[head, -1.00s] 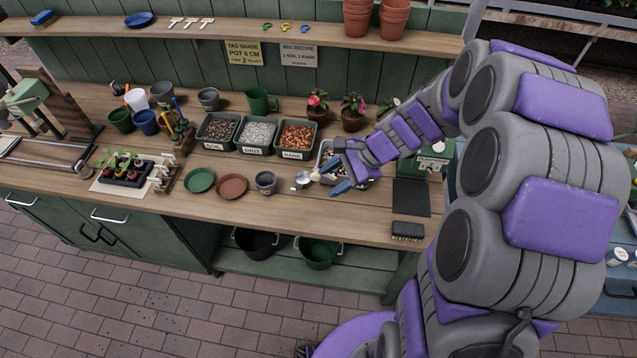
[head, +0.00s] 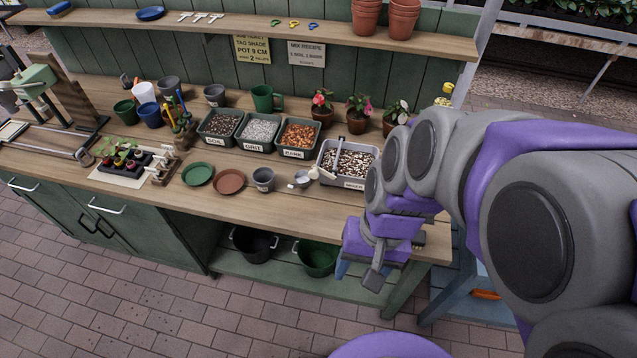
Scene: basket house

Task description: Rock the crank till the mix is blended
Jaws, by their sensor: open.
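The mixing bin (head: 367,181) is a grey tray at the right end of the bench's row of bins. It holds a speckled mix of dark, white and brown bits, with the colours still in separate specks. A pale knob (head: 314,173) at the bin's left front corner looks like the crank handle, with a thin bar by the bin's rim. My gripper (head: 357,275) hangs in front of the bench edge, below and apart from the bin, pointing down. Its jaws are open and I see nothing between them. My arm hides part of the bin's right side.
Soil (head: 220,124), grit (head: 258,132) and bark (head: 299,136) bins stand left of the mixing bin. A grey pot (head: 263,178) and small white scoop (head: 300,179) sit before them. Flowerpots (head: 357,120) stand behind. Buckets (head: 317,258) sit on the lower shelf.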

